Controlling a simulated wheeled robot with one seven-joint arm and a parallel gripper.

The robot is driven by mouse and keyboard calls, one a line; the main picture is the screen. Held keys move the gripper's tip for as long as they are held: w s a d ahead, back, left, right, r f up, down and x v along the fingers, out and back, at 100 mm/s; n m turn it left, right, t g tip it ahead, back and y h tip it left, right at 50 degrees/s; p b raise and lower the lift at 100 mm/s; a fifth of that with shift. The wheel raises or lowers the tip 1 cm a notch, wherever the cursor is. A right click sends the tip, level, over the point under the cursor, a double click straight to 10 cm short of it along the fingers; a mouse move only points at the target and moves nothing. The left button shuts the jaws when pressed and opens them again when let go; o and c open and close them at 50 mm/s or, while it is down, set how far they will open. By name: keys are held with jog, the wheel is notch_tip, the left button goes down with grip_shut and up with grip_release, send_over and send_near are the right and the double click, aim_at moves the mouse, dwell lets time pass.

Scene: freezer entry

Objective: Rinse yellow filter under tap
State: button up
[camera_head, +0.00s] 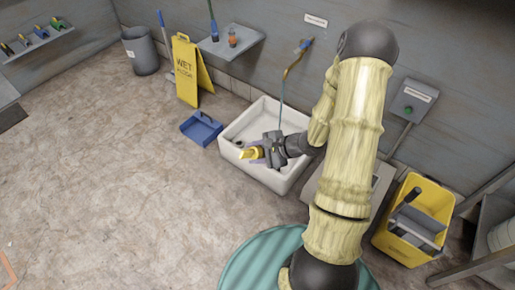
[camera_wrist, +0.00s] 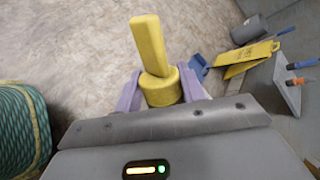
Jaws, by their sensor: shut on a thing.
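My gripper (camera_head: 258,153) is over the white sink (camera_head: 234,158), inside its rim outline in the head view. It is shut on the yellow filter (camera_head: 250,153). In the wrist view the yellow filter (camera_wrist: 160,84) has a round body between the two purple fingers (camera_wrist: 162,92) and a flat block-like part sticking up and out. The tap (camera_head: 298,56) is on the wall above the sink, and a thin bluish stream drops from it to near my gripper. Whether the stream touches the filter cannot be told.
A blue dustpan (camera_head: 201,128) lies on the floor left of the sink. A yellow wet-floor sign (camera_head: 188,72) and a grey bin (camera_head: 141,50) stand behind it. A yellow mop bucket (camera_head: 414,220) is at right. A green coil (camera_wrist: 20,130) is at left in the wrist view.

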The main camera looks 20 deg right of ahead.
jog(key=shift+w+a+r+m+t+h, duration=0.2)
jog(key=shift+w+m+t+h, duration=0.1)
jog(key=shift+w+m, duration=0.25)
jog(key=w+r+m+t+h, duration=0.2)
jog(key=w+m+t+h, duration=0.1)
jog(key=w+m+h, duration=0.2)
jog(key=shift+w+d+r+m, duration=0.25)
jog(key=shift+w+m, duration=0.4)
jog(key=shift+w, duration=0.35)
jog(key=shift+a, duration=0.1)
